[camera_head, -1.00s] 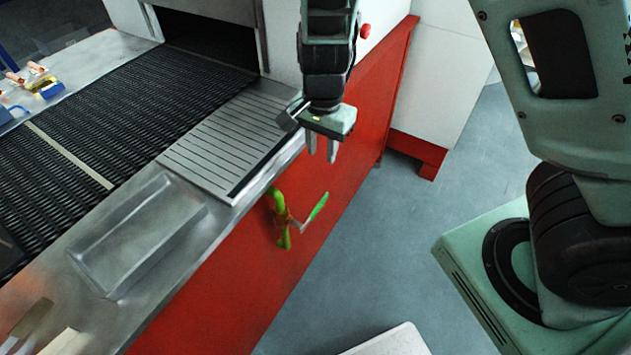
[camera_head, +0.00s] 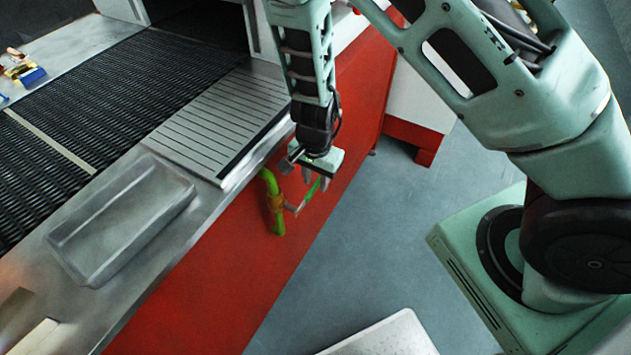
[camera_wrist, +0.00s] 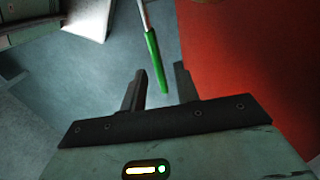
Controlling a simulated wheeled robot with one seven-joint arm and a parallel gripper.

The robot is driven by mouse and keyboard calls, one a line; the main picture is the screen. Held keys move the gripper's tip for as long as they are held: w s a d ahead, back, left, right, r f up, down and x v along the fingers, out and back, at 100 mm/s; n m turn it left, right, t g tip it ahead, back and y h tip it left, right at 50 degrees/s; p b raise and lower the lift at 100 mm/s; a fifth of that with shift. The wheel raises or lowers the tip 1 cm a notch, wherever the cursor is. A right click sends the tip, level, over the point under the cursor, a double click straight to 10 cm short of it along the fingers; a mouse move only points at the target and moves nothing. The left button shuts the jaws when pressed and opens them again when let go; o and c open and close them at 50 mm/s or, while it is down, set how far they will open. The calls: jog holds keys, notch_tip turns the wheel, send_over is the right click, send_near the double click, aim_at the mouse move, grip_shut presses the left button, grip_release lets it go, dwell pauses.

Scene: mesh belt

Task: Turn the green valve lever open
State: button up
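The green valve lever (camera_head: 308,194) sticks out from a green pipe (camera_head: 273,198) with a brass-coloured valve body (camera_head: 277,203) on the red side panel of the machine. My gripper (camera_head: 317,178) is right at the lever's outer end in the head view. In the wrist view, my gripper (camera_wrist: 160,85) is open, its two dark fingers apart. The green lever handle (camera_wrist: 155,62) points down toward the gap between the fingertips, with space on both sides. I cannot tell whether the fingers touch it.
The red panel (camera_head: 215,285) lies close beside the gripper. A steel counter with a shallow tray (camera_head: 125,220) and a slatted plate (camera_head: 215,120) sits above, next to the black mesh belt (camera_head: 120,110). Grey floor (camera_head: 350,265) is free to the right.

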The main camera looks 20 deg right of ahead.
jog(key=shift+f, duration=0.35)
grip_shut()
jog(key=shift+f, duration=0.1)
